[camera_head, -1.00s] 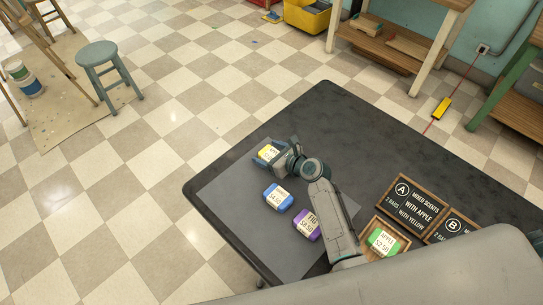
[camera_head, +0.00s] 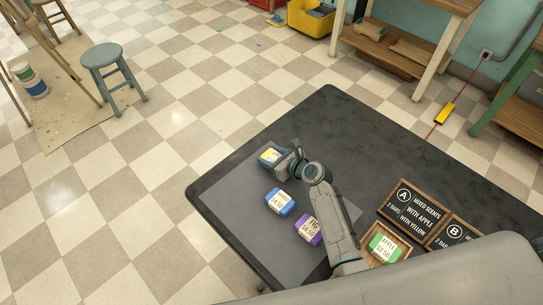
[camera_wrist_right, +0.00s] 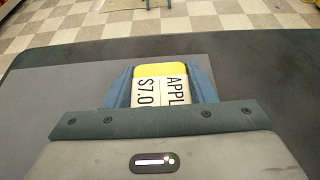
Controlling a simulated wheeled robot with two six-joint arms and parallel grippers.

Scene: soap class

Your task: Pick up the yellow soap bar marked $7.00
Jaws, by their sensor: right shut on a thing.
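The yellow soap bar (camera_head: 270,155) has a white label and is at the far left part of the dark table. In the right wrist view the yellow bar (camera_wrist_right: 160,72) shows a label with "APPL" and "$7.0", the rest cut off by the gripper body. My right gripper (camera_head: 271,156) is shut on it, one blue finger (camera_wrist_right: 119,88) on each side. I cannot tell whether the bar touches the mat. My left gripper is not in view.
A blue bar (camera_head: 279,202) and a purple bar (camera_head: 309,230) lie on the grey mat (camera_head: 237,200). A green bar (camera_head: 383,246) sits in a wooden tray (camera_head: 368,259) beside sign A (camera_head: 414,211) and sign B (camera_head: 456,233). The table's far right (camera_head: 350,125) is clear.

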